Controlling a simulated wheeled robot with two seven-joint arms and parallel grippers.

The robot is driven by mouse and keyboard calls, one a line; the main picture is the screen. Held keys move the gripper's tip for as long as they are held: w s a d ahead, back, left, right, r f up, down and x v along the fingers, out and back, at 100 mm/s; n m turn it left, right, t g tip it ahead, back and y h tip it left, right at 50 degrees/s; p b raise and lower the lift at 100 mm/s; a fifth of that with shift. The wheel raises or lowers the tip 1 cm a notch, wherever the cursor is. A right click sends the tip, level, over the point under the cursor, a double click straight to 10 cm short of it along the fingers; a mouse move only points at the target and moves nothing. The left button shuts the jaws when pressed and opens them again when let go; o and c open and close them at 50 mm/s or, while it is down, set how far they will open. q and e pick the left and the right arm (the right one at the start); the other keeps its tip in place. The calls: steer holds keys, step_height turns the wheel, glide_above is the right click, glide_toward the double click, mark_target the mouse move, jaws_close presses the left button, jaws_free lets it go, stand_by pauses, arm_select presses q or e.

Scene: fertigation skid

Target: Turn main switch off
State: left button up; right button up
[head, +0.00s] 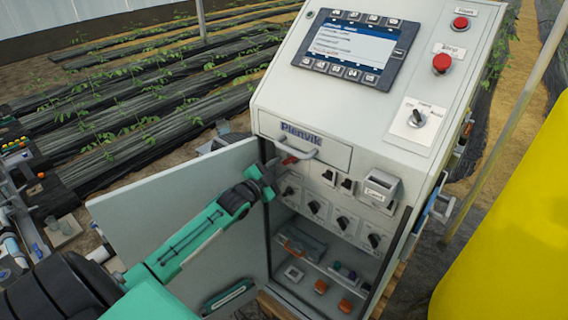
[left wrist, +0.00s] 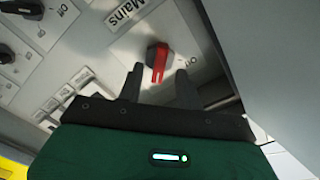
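The main switch is a red rotary handle (left wrist: 157,60) on a pale panel, under a label reading "Mains", in the left wrist view. In the head view the red handle (head: 290,160) shows at the top left of the open cabinet, below the drawer. My left gripper (head: 268,174) reaches in from the left beside it. In the left wrist view my left gripper (left wrist: 157,78) is open, its two dark fingers apart, with the handle's lower end between or just beyond their tips. No contact is visible. My right gripper is not in view.
An open cabinet door (head: 170,215) stands left of my left gripper. A drawer with a handle (head: 298,150) sits just above the switch. Several black rotary switches (head: 343,223) line the panel. A yellow tank (head: 510,220) stands at the right.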

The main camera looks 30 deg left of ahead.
arm_select(q)
steer(key=shift+w, duration=0.6)
steer(key=shift+w+d, duration=0.1)
steer(key=shift+w, duration=0.6)
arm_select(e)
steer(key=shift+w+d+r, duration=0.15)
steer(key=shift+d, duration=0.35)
arm_select(q)
jaws_close()
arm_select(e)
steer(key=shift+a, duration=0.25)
